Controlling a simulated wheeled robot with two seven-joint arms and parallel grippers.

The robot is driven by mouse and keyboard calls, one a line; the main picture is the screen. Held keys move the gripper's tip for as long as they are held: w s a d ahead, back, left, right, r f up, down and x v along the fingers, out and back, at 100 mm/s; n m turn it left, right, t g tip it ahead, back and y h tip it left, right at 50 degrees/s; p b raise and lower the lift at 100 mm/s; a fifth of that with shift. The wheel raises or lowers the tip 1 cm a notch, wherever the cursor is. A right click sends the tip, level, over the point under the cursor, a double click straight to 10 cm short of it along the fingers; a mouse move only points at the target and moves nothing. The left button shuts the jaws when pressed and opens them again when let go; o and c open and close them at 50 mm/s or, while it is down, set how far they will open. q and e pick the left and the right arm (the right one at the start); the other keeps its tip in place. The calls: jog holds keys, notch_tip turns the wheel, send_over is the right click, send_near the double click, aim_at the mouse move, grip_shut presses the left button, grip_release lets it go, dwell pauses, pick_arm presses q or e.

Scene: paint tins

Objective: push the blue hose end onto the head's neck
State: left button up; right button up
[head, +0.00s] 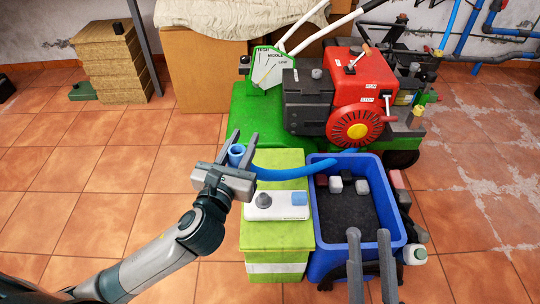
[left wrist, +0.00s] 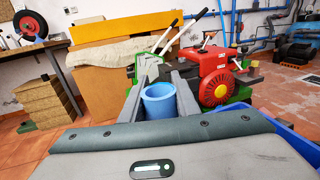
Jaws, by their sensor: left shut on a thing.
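The blue hose end (head: 237,150) is an open-topped blue tube. It stands between the fingers of my left gripper (head: 243,147), which is shut on it above the left edge of the green box. In the left wrist view the hose end (left wrist: 159,100) shows its open mouth upward. The blue hose (head: 300,173) curves right from the gripper towards the red engine. A white block (head: 277,212) on the green box bears a grey stub (head: 264,200), perhaps the head's neck; I cannot be sure. My right gripper (head: 370,238) is open and empty, over the near side of the blue crate.
The lime-green box (head: 278,240) stands next to the blue crate (head: 330,262), which holds dark material and small blocks. A green machine with a red engine (head: 355,85) stands behind them. Stacked straw-coloured blocks (head: 110,60) are at the back left. The tiled floor at left is clear.

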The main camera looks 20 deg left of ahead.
jog(key=o, duration=0.7)
pick_arm(q)
jog(key=w+d+f+m+g+h+p, duration=0.2)
jog(key=w+d+f+m+h+p, duration=0.1)
jog(key=w+d+f+m+h, duration=0.2)
jog(key=shift+w+d+f+m+h+p, duration=0.15)
jog(key=shift+d+f+m+h+p, duration=0.25)
jog(key=shift+f+h, duration=1.25)
pick_arm(e)
jog(key=shift+w+f+g+h, duration=0.4)
jog(key=shift+w+f+g, duration=0.25)
jog(key=shift+f+g, duration=0.95)
jog(key=shift+w+f+g+h, duration=0.4)
jog(key=shift+w+f+g, duration=0.35)
jog(key=shift+f, duration=1.55)
jog(key=shift+w+f+g+h, duration=0.5)
jog(key=shift+f+g, duration=0.85)
jog(key=shift+f, duration=0.6)
pick_arm(q)
jog(key=shift+r+h, duration=0.25)
jog(key=shift+r, duration=0.05)
